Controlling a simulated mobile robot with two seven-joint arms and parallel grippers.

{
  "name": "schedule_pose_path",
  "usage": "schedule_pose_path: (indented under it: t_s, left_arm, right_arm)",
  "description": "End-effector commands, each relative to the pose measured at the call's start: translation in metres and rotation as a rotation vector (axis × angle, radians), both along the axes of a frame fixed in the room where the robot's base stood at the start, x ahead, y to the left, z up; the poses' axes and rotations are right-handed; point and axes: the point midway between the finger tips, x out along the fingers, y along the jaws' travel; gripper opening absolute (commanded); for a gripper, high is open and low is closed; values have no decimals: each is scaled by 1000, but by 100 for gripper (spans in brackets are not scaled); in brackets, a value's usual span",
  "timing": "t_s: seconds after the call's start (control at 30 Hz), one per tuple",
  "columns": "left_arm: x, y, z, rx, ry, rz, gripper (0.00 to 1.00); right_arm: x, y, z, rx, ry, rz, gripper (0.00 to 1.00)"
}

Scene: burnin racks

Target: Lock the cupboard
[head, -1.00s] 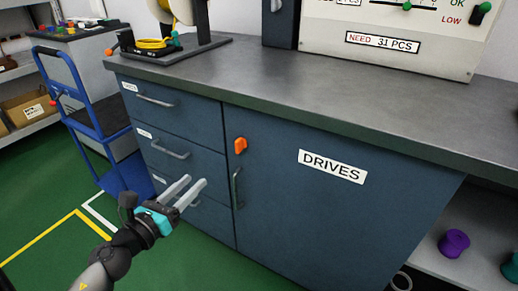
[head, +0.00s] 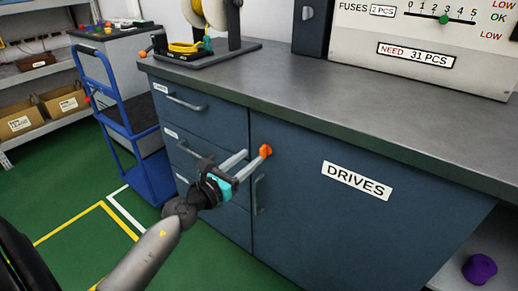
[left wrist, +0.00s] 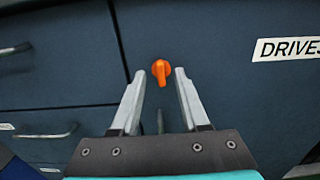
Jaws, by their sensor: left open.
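The cupboard door (head: 310,220), dark blue with a DRIVES label (head: 357,181), is shut flush under the worktop. Its orange turn knob (head: 265,150) sits near the door's upper left corner, and its grip points downward in the left wrist view (left wrist: 161,72). My left gripper (head: 256,158) is open in front of the knob. In the left wrist view its two fingertips (left wrist: 159,73) stand on either side of the knob, with gaps on both sides; whether they reach its depth I cannot tell. The grey door handle (head: 259,194) is below the knob. My right gripper is not in view.
Drawers (head: 205,125) with grey handles are left of the door, all shut. The grey worktop (head: 350,100) overhangs above. A blue cart (head: 125,125) stands at the left. A purple spool (head: 479,269) is at the lower right. Green floor is free in front.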

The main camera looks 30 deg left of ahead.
Motion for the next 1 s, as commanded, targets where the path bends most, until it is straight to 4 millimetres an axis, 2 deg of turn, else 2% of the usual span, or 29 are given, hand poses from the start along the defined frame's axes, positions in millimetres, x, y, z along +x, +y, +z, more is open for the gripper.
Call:
schedule_pose_path:
  t_s: [0.2, 0.4, 0.8, 0.83, 1.0]
  left_arm:
    - [30, -3, 1, -1, -1, -1, 45]
    - [46, -4, 0, -1, -1, 0, 45]
    - [52, -4, -1, -1, 1, -1, 45]
    - [51, -4, 0, -1, 1, -1, 44]
    - [51, -4, 0, -1, 1, 0, 25]
  right_arm:
    - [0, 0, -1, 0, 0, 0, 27]
    - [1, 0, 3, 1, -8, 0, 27]
    - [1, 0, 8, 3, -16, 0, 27]
    - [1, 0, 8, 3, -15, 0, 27]
    - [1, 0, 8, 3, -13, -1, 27]
